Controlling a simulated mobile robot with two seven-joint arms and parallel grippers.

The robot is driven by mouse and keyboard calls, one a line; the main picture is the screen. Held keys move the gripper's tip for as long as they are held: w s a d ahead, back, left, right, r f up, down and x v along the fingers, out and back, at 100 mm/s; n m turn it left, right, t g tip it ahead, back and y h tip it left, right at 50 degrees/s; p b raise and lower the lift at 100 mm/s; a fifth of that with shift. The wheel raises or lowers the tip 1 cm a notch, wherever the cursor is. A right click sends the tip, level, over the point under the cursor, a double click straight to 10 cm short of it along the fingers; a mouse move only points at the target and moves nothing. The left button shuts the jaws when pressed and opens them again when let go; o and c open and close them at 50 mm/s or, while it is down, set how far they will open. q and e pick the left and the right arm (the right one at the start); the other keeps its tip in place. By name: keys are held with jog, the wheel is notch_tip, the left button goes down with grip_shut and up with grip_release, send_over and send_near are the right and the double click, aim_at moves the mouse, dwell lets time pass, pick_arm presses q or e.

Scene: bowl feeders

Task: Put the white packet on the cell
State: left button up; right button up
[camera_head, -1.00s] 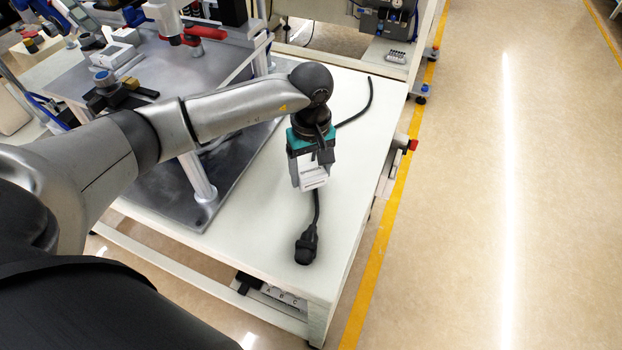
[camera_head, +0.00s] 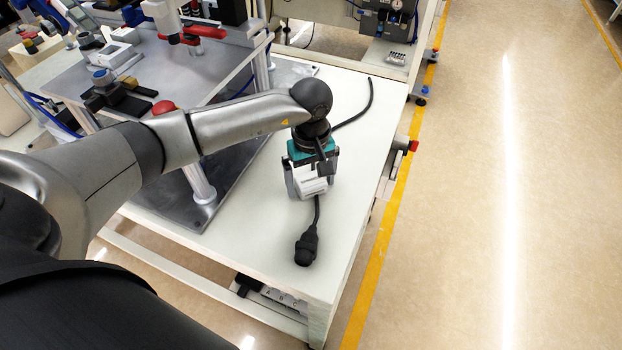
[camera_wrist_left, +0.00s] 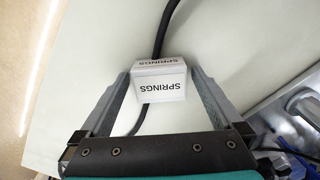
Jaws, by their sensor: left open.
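The white packet (camera_head: 313,187) is a small box on the white table (camera_head: 345,135) of the cell. In the left wrist view the packet (camera_wrist_left: 162,87) reads "SPRINGS" on two faces. My left gripper (camera_head: 311,188) points down at it with jaws open. In the left wrist view the gripper's fingers (camera_wrist_left: 160,76) stand on either side of the packet, close to its sides. I cannot tell whether the packet's underside rests fully on the table. My right gripper is not in view.
A black cable (camera_head: 358,112) runs along the table, passes behind the packet and ends in a black plug (camera_head: 306,246) nearer the front edge. A dark metal plate (camera_head: 235,160) with a fixture stands left. The table's right side is mostly clear.

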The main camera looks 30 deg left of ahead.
aim_at(311, 180)
pick_arm(q)
jog(key=shift+r, duration=0.3)
notch_tip(311, 180, up, 12)
jog(key=p, duration=0.2)
jog(key=shift+f, duration=0.15)
